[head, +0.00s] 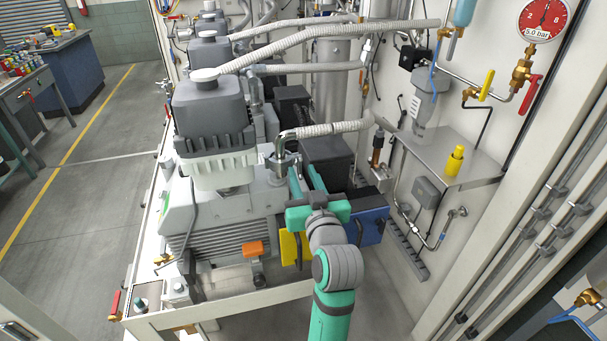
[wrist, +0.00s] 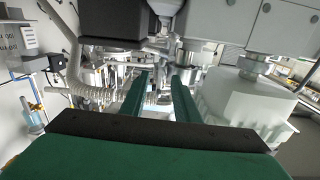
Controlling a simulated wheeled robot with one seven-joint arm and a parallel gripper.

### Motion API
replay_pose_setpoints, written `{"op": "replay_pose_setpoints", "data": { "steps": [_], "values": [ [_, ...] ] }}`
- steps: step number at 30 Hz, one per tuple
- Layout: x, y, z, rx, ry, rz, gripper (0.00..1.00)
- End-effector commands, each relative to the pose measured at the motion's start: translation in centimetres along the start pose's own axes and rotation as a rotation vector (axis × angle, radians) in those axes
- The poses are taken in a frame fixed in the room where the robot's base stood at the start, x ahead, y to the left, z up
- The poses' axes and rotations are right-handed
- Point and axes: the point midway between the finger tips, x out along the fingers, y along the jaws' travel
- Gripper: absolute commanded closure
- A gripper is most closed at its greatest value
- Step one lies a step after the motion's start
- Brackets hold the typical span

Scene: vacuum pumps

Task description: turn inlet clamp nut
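My gripper (head: 302,172) has its two green fingers pointing away from my body, at the right of the near pump (head: 216,228). In the wrist view the fingers (wrist: 162,76) stand apart with an empty gap between them. The inlet clamp (head: 283,161) is a small metal ring at the pump's inlet, under the bend of a ribbed hose (head: 325,130). The fingertips are close to its right in the head view; I cannot tell whether they touch it. The clamp's nut is too small to make out. In the wrist view I cannot identify the nut.
A black box (head: 327,152) stands behind my gripper, and a blue box (head: 367,226) is to its right. A steel shelf (head: 476,160) with a yellow fitting (head: 455,160) is on the right wall. The frame's front rail (head: 225,303) runs below the pump.

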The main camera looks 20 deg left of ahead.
Motion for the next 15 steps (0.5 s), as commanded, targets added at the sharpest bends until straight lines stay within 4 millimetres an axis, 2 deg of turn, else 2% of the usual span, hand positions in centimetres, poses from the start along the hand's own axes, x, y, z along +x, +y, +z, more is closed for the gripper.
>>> {"op": "replay_pose_setpoints", "data": {
  "steps": [15],
  "values": [
    [-0.74,-0.02,-0.04,0.0,0.001,0.0,0.72]
  ]
}}
